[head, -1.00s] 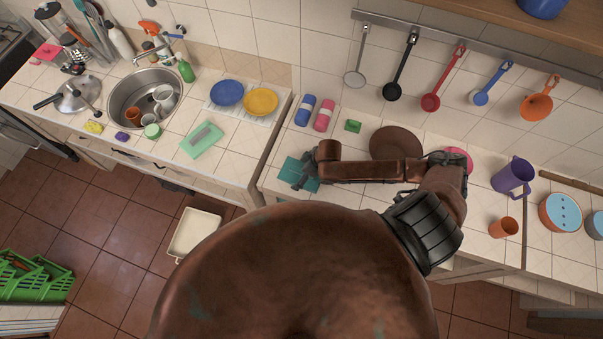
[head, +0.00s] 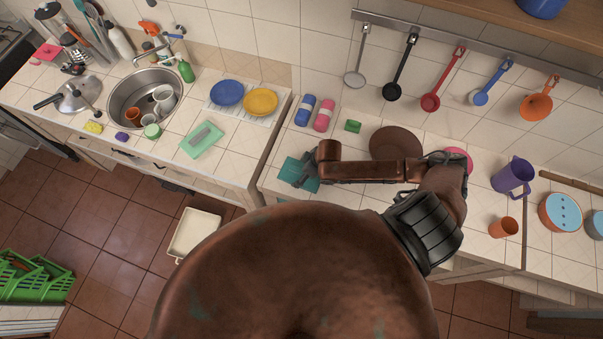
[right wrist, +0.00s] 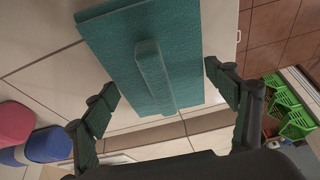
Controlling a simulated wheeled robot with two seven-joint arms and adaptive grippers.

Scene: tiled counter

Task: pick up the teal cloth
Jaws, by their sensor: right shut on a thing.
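The teal cloth (head: 296,168) lies at the left end of the right-hand counter, by its front left edge. In the right wrist view the cloth (right wrist: 135,40) is a flat sheet with a raised ridge along its middle. My right gripper (head: 305,171) is down at the cloth and covers part of it. Contact at the fingertips is hard to see. My left gripper is not in view.
Blue and pink rolls (head: 314,112) and a green sponge (head: 353,126) lie behind the cloth. A brown round board (head: 396,141) lies to the right, behind my arm. A gap separates this counter from the sink counter, where a mint board (head: 202,141) lies.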

